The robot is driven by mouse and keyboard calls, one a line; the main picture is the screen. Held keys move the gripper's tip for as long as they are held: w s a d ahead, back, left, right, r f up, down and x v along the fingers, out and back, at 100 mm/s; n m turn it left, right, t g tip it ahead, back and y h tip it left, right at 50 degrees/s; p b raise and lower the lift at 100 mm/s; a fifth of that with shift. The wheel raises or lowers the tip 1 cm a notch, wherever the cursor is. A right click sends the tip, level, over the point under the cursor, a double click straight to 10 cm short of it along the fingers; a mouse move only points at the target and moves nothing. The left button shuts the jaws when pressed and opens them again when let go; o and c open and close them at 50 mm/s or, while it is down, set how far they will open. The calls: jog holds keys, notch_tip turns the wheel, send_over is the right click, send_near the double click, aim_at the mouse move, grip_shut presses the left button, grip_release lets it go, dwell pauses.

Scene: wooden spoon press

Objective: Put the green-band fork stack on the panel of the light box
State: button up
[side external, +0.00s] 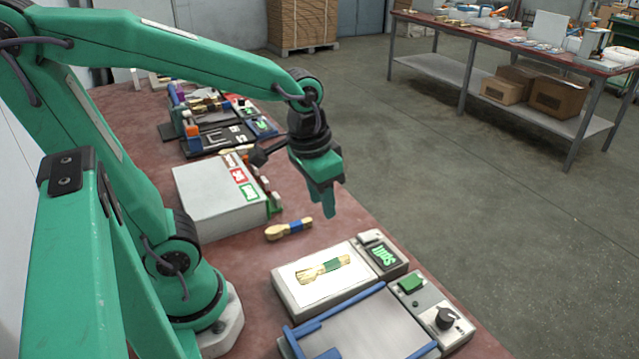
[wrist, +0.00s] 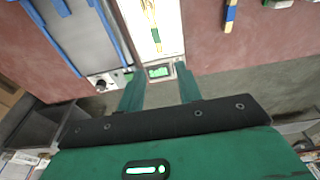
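The green-band fork stack (side external: 322,270) is a wooden bundle with a green band. It lies flat on the lit white panel of the light box (side external: 283,293), and nothing grips it. In the wrist view the stack (wrist: 151,22) shows on the bright panel (wrist: 171,28), beyond my fingertips. My gripper (side external: 330,205) is in the air above the table, over the far side of the light box and apart from the stack. In the wrist view its two fingers (wrist: 158,85) stand well apart with nothing between them.
A blue-band wooden bundle (side external: 289,229) lies on the red table behind the light box. A metal plate with blue rails (side external: 370,330) and a unit with a green button and black dial (side external: 445,318) stand in front. A pale box with coloured labels (side external: 210,205) stands behind.

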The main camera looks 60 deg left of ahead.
jog(key=s+a+r+t, duration=0.1)
jog(key=s+r+t, duration=0.2)
jog(key=r, duration=0.2)
jog(key=shift+s+a+t, duration=0.25)
jog(key=shift+a+t, duration=0.05)
